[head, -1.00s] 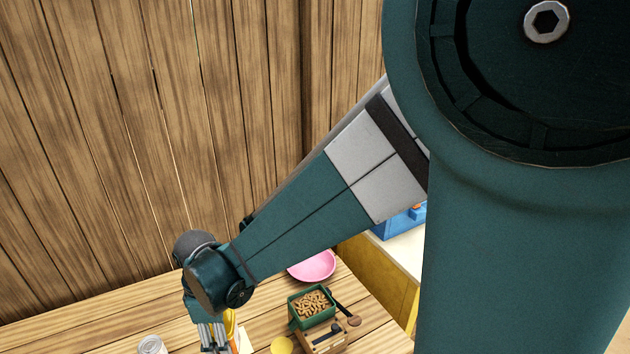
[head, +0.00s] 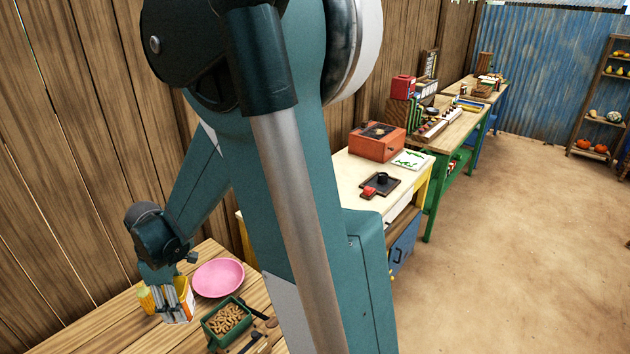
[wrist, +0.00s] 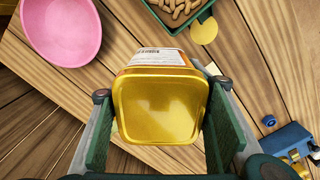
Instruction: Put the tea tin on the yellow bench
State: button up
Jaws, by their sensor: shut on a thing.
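My gripper (wrist: 160,140) is shut on the tea tin (wrist: 160,105), with a finger pad on each side of it. The tin has a shiny gold lid facing the wrist camera and an orange and white label. In the head view my gripper (head: 168,300) and the tin (head: 188,303) are over the wooden table, left of the pink bowl. I cannot tell the exact height above the boards. The yellow bench (head: 345,172) has a cream top and yellow legs and stands beyond the table. My arm hides part of it.
The pink bowl (head: 218,278) and a green box of peanuts (head: 208,333) stand on the wooden table (head: 85,325). On the yellow bench are an orange-red box (head: 378,142), a green-patterned white card (head: 412,160) and a dark tray (head: 368,190). Cream top shows bare between them.

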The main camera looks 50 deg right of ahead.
jog(key=w+d+r+m+p, duration=0.1)
jog(key=w+d+m, duration=0.1)
jog(key=d, duration=1.3)
jog(key=w+d+m+p, duration=0.1)
jog(key=d+m+p, duration=0.15)
jog(key=d, duration=1.15)
jog(key=s+d+m+p, duration=0.1)
jog(key=s+d, duration=0.4)
jog(key=d, duration=1)
jog(key=s+d+m+p, duration=0.1)
jog(key=s+d+m, duration=0.3)
jog(key=d, duration=1.2)
jog(key=shift+s+d, duration=0.15)
jog(key=shift+s, duration=1)
jog(key=shift+f, duration=3.1)
jog(key=shift+f, duration=1.85)
